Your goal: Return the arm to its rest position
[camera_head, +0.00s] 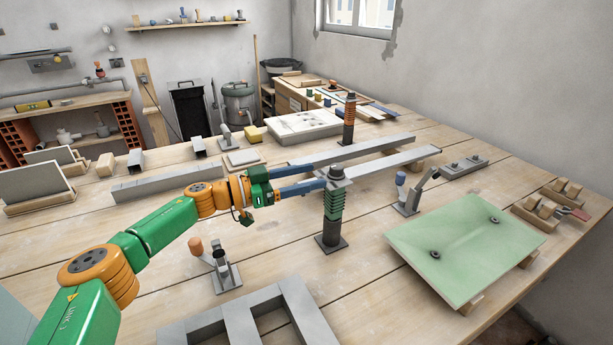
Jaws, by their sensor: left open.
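My left arm, green and orange, reaches in from the lower left across the workbench. My left gripper (318,176) is open, with its two blue fingers spread apart and pointing right. Nothing shows between the fingers. The fingertips are close to the top of a dark post with green rings (333,205) standing on a square base plate. I cannot tell whether they touch it. My right gripper is not in view.
A post with orange rings (349,120) stands farther back, near long grey bars (385,163). A green panel (465,245) lies at the right. A grey frame (245,318) lies in front.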

